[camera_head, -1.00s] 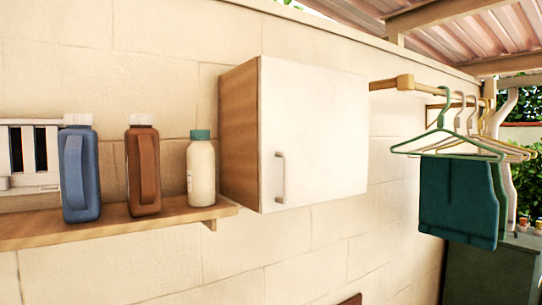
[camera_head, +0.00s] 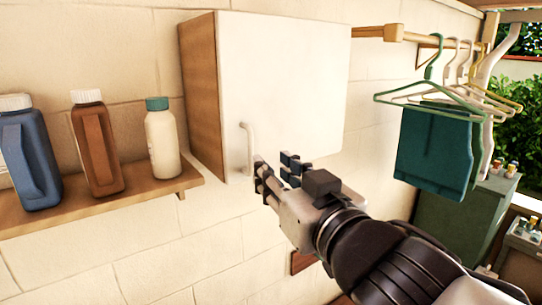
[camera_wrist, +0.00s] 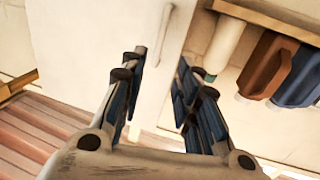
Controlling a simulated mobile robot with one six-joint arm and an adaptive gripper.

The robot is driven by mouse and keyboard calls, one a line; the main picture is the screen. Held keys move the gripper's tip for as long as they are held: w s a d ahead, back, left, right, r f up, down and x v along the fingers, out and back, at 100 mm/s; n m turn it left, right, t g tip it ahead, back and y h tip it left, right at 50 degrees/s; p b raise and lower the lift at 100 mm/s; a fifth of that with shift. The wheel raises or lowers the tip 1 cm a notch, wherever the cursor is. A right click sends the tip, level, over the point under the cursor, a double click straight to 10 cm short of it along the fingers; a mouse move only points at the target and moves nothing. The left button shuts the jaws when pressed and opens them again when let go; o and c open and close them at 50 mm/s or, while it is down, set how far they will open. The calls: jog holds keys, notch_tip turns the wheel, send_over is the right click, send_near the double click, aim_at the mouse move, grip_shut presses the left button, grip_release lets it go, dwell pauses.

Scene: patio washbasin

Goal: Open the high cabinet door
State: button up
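The high cabinet's white door (camera_head: 285,80) is shut, and the cabinet's wooden side (camera_head: 200,90) faces left. A pale vertical bar handle (camera_head: 247,148) sits near the door's lower left edge. The handle also shows in the wrist view (camera_wrist: 165,35), ahead of the gap between my fingers. My gripper (camera_head: 272,163) is open and empty, just to the right of and slightly below the handle in the head view. In the wrist view my gripper (camera_wrist: 158,80) has its dark fingers spread apart, and the handle is not between them.
A wooden shelf (camera_head: 100,212) left of the cabinet holds a blue bottle (camera_head: 28,160), a brown bottle (camera_head: 97,150) and a white bottle (camera_head: 162,145). A rail (camera_head: 370,32) with hangers and teal trousers (camera_head: 430,150) is at the right.

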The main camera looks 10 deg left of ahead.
aim_at(252, 148)
jog(key=x, duration=1.1)
jog(key=shift+c, duration=0.4)
grip_shut()
